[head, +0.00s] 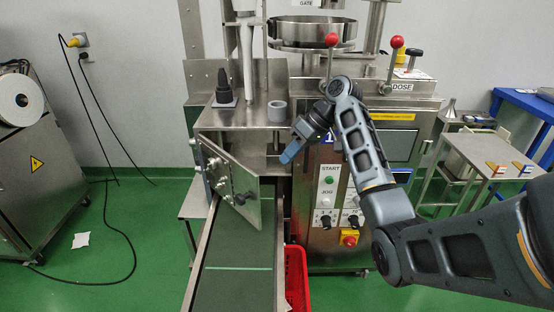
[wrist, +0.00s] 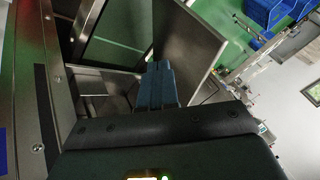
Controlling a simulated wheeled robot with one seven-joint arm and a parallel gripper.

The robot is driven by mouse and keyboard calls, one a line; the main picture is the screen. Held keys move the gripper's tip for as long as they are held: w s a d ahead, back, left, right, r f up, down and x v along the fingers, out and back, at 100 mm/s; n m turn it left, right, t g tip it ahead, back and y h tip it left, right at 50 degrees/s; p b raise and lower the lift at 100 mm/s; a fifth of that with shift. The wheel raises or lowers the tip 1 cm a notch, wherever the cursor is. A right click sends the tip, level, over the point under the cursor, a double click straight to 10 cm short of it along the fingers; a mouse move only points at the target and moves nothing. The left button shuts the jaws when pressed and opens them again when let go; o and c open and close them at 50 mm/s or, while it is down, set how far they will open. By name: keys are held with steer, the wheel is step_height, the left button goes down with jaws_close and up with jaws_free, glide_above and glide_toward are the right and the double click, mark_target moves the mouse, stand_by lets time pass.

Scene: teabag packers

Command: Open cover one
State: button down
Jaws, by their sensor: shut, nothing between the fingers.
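Cover one appears to be the metal panel (head: 232,185) with knobs on the front of the machine, above the conveyor. It stands out at an angle from the machine, partly open. My gripper (head: 290,154) is to the right of the panel's upper right edge, its blue fingers shut and empty. In the wrist view, the fingers (wrist: 156,84) point toward a flat metal panel (wrist: 205,55), which looks like the same cover. I cannot tell whether they touch it.
The green conveyor belt (head: 236,284) runs forward under the panel. A red crate (head: 297,278) stands on the floor beside it. The control panel (head: 328,190) with START and JOG buttons is just right of my gripper. A dosing lever (head: 331,56) rises above my arm.

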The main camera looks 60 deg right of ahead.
steer(key=w+a+f+p, duration=0.1)
steer(key=w+a+f, duration=0.4)
steer(key=a+f, duration=0.1)
steer(key=shift+a+f, duration=0.3)
steer(key=shift+a, duration=0.05)
steer(key=shift+a, duration=0.1)
